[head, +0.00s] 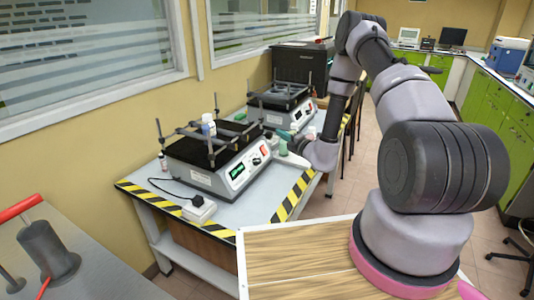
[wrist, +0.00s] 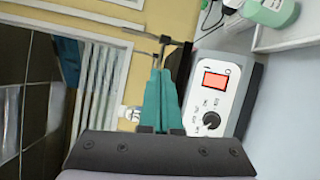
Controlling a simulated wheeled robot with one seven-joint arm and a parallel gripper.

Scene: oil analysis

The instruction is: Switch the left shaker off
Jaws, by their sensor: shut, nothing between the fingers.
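The left shaker (head: 205,160) is the nearer of two on the table, with a dark platform, a lit green display (head: 237,170) and a red switch (head: 265,150) at the right end of its front panel. My gripper (head: 279,137) is beside that right end, partly hidden by my arm. In the wrist view my teal fingers (wrist: 159,74) are shut together and empty. A white panel (wrist: 225,98) there carries a bright red switch (wrist: 215,80) and a black knob (wrist: 211,119), right of the fingers. I cannot tell whether the fingers touch the shaker.
A second shaker (head: 280,100) stands behind, near a black box (head: 302,67). Yellow-black tape (head: 292,197) marks the table edge.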

